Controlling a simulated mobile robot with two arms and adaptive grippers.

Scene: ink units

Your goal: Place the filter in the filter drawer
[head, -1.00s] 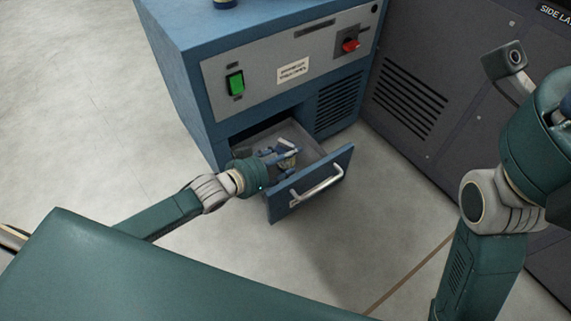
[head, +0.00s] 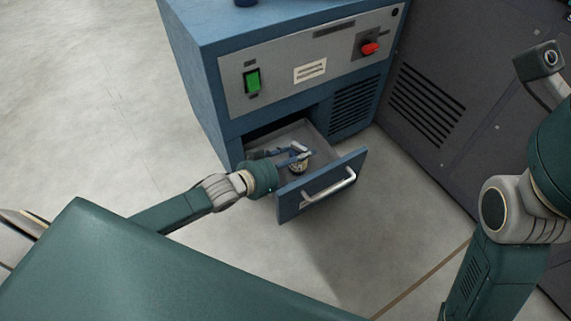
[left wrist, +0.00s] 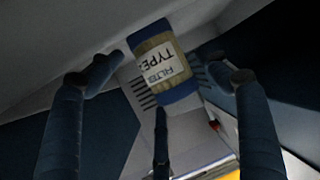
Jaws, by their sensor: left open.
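The filter (left wrist: 160,62), a small cylinder with blue ends and a cream label, is in the open filter drawer (head: 345,162). In the head view the filter (head: 299,167) is partly hidden by my left gripper (head: 299,152). My left gripper is inside the drawer, open, its fingers spread around the filter. In the left wrist view the fingers (left wrist: 165,85) show gaps to the filter's sides; I cannot tell whether any finger touches it. The filter looks tilted in that view. My right arm is at the right of the head view, but its gripper is not visible.
The blue cabinet (head: 190,75) has a green switch (head: 252,80) and a red knob (head: 370,48). The drawer's front has a pale handle (head: 328,187). A dark vented cabinet (head: 440,130) stands to the right. The floor in front is clear.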

